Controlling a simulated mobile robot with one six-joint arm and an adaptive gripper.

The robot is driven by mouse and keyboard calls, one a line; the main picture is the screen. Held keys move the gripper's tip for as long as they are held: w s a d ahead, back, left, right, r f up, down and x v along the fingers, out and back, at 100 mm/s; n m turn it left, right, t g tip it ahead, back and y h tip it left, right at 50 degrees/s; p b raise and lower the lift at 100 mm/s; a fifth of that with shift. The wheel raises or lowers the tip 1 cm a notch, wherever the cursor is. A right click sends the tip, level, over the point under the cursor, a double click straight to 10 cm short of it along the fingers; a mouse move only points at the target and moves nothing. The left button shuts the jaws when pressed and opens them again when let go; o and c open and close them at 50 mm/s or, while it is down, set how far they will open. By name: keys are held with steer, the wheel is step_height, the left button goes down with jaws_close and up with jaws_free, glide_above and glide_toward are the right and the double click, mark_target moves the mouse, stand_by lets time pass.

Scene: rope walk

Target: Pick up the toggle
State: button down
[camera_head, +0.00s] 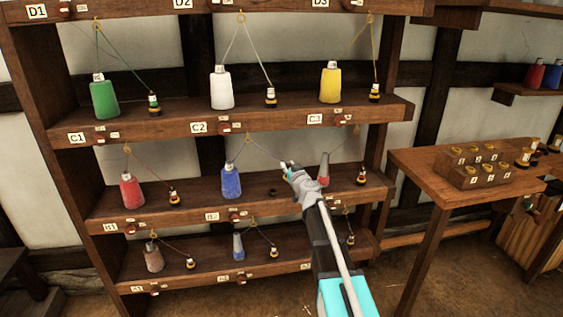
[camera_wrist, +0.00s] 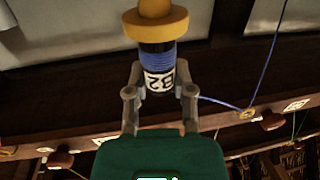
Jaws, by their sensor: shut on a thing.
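The toggle (camera_wrist: 158,62) has a yellow end, a dark and blue cord-wrapped middle and a white band reading B2. My gripper (camera_wrist: 159,92) is shut on it around the white band. A blue cord (camera_wrist: 271,60) runs from the toggle through a brass eye (camera_wrist: 246,114). In the head view my gripper (camera_head: 288,170) is in front of the B row, right of the blue bob (camera_head: 231,181). The toggle is mostly hidden there by my gripper. A small dark ring (camera_head: 272,192) lies on the shelf just left of my gripper.
Other toggles stand beside coloured bobs, such as the red B1 bob (camera_head: 131,190) and the white C2 bob (camera_head: 221,88). Cords run from them to eyes above. Shelf boards (camera_head: 230,120) lie above and below my gripper. A side table (camera_head: 430,165) holds several small pieces.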

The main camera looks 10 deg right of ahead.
steer(key=s, duration=0.1)
steer(key=s+d+r, duration=0.1)
steer(key=s+p, duration=0.1)
steer(key=shift+s+d+r, duration=0.3)
steer(key=shift+d+r, duration=0.1)
steer(key=shift+s, duration=0.1)
stand_by(0.7)
